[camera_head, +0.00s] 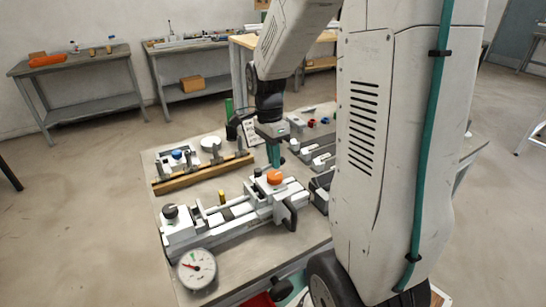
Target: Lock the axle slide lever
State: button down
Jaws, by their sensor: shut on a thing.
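The grey and white frame jig (236,212) lies along the front of the workbench. An orange knob (275,177) sits on top of its right end block, and a black handle (291,216) hangs at that end's front side. I cannot tell for sure which part is the axle slide lever. My gripper (274,164) points down with its teal fingers right at the orange knob, seemingly just behind it. It is shut on a part there. The fingertips and what they hold are too small and partly hidden to make out.
A round dial gauge (197,268) stands at the jig's front left, and a black knob (170,212) tops its left block. A wooden rail (204,172) lies behind the jig. Grey fixtures (318,152) stand to the right, partly hidden by my arm. Side tables (78,72) line the far wall.

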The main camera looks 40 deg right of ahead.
jog(key=c, duration=1.5)
grip_release()
jog(key=shift+d+r, duration=0.1)
jog(key=shift+r, duration=0.05)
jog(key=r, duration=0.2)
jog(key=w+r, duration=0.1)
jog(key=r, duration=0.4)
jog(key=shift+w+d+r, duration=0.15)
jog(key=shift+w+r, duration=0.1)
jog(key=shift+r, duration=0.05)
